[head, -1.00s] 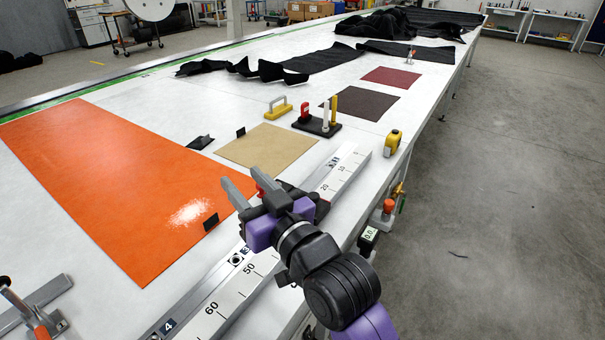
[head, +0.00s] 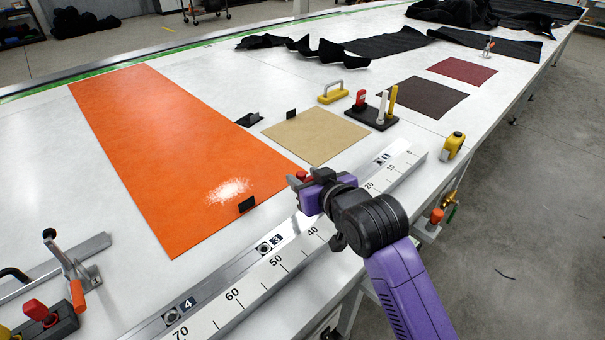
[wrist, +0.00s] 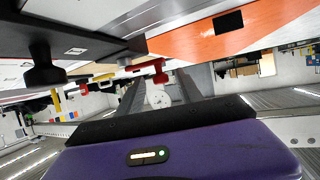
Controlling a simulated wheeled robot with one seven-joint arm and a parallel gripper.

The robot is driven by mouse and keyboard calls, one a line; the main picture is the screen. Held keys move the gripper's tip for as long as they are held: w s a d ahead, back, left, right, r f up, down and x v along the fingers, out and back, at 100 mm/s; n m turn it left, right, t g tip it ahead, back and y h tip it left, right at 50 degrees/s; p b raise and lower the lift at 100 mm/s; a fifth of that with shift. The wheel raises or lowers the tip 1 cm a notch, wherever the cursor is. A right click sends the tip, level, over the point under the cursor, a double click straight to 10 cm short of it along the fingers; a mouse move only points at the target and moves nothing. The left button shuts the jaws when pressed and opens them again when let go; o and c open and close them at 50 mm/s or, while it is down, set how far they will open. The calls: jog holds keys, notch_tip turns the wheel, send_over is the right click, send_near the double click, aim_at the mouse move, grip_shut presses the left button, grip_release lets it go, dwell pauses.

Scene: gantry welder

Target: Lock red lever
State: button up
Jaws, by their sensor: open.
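A small red part (head: 303,174), which looks like the red lever, shows just behind my gripper (head: 296,182) in the head view, at the rail near the tan sheet. My gripper and wrist partly hide it. In the wrist view a red lever-like part (wrist: 160,72) stands just beyond and between the two grey fingers of my gripper (wrist: 159,80). A pale round disc (wrist: 158,97) shows between the fingers below it. The fingers are apart, with no hold on the red part. Whether either finger touches it I cannot tell.
A ruler rail (head: 255,290) runs along the table's front edge under my arm. An orange sheet (head: 150,150) and tan sheet (head: 315,135) lie beyond it. A black stand (head: 372,118) and yellow tape measure (head: 453,145) are at right. Clamps (head: 72,265) stand at lower left.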

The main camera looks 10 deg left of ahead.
jog(key=shift+x, duration=1.05)
jog(key=shift+a, duration=0.1)
grip_shut()
